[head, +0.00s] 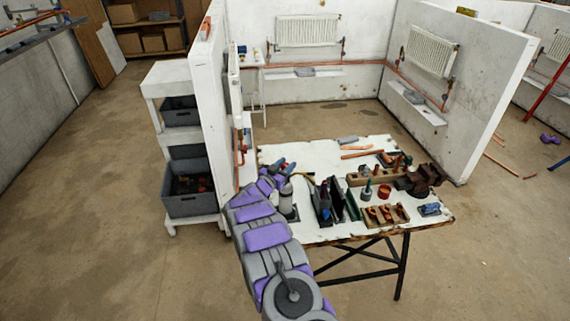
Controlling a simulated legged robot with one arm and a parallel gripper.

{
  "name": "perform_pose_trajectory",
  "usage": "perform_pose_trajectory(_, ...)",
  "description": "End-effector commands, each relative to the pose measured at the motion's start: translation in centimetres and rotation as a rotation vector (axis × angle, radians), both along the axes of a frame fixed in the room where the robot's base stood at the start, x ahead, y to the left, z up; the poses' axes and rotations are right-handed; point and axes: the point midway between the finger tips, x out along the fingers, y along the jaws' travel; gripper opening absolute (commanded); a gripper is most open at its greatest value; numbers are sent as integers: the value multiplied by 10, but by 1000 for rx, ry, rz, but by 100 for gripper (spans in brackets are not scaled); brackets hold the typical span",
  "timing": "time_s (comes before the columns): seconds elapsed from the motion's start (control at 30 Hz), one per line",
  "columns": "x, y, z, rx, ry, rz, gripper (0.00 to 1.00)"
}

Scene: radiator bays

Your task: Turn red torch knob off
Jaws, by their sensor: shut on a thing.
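My purple and grey arm reaches up from the bottom middle to the left end of the workbench (437,212). My gripper (283,166) is small in the view, at the bench's left edge close to the white partition. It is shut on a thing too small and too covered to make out. A grey bottle-like cylinder (287,194) stands upright on the bench just below the gripper. I cannot make out a red torch knob. It may be hidden by the gripper or too small to see.
A white partition (207,90) rises left of the bench, with a shelf of grey bins (190,205) beyond. Left floor is clear.

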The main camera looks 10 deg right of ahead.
Motion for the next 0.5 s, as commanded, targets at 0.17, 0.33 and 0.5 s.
perform_pose_trajectory(0.17,1,1,1,1,-2,-24,8)
perform_pose_trajectory(0.33,0,1,1,1,-1,-41,8)
perform_pose_trajectory(0.5,0,1,0,0,0,-50,8)
